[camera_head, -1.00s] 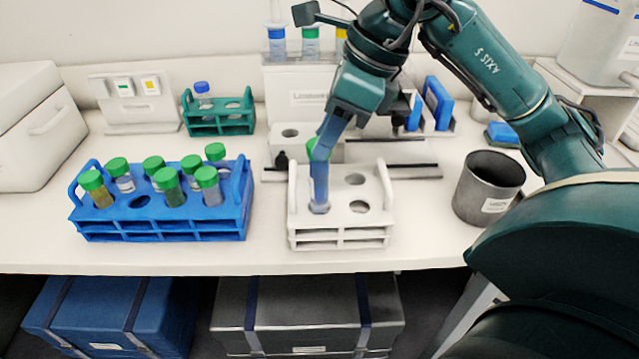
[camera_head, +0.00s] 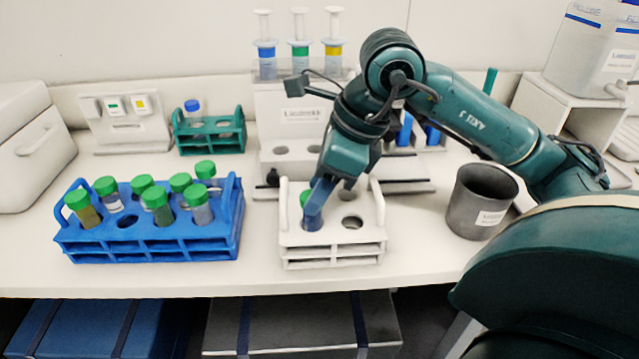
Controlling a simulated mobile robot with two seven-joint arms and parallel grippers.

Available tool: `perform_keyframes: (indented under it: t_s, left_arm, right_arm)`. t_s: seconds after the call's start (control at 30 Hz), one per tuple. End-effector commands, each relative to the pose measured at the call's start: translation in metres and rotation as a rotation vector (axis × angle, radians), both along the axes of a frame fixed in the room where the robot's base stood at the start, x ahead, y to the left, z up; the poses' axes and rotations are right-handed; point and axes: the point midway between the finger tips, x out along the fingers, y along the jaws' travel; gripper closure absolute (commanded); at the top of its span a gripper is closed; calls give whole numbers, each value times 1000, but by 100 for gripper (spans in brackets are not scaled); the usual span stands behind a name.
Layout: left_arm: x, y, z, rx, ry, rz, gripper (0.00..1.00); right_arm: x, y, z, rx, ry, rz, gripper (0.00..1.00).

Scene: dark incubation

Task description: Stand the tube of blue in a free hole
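The tube of blue (camera_head: 312,222) has a green cap, partly hidden by my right gripper. It stands roughly upright at the front-left hole of the white rack (camera_head: 332,240), low in it. My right gripper (camera_head: 312,206) comes down from above, one finger across the cap and upper tube. The other finger's contact is not clear, so I cannot tell whether it grips the tube. The rack's front-right hole is empty. The blue rack (camera_head: 150,245) on the left holds several green-capped tubes and has an empty hole near its middle front. My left gripper is not in view.
A dark grey cup (camera_head: 480,205) stands right of the white rack, below my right arm. A green rack (camera_head: 215,140) with a blue-capped tube is at the back left. A grey stand with syringes (camera_head: 300,70) is behind the white rack. The front bench strip is clear.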

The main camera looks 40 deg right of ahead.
Motion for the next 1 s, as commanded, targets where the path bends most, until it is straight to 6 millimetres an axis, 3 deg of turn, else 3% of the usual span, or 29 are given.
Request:
perform_keyframes:
  t_s: [0.17, 0.5, 1.0]
  left_arm:
    - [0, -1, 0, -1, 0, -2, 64]
    - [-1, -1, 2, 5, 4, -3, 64]
    - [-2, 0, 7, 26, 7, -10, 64]
  right_arm:
    - [0, 0, 0, 0, 0, 0, 48]
    - [0, -1, 7, -1, -2, -1, 48]
    - [-26, -29, 97, 0, -4, -3, 48]
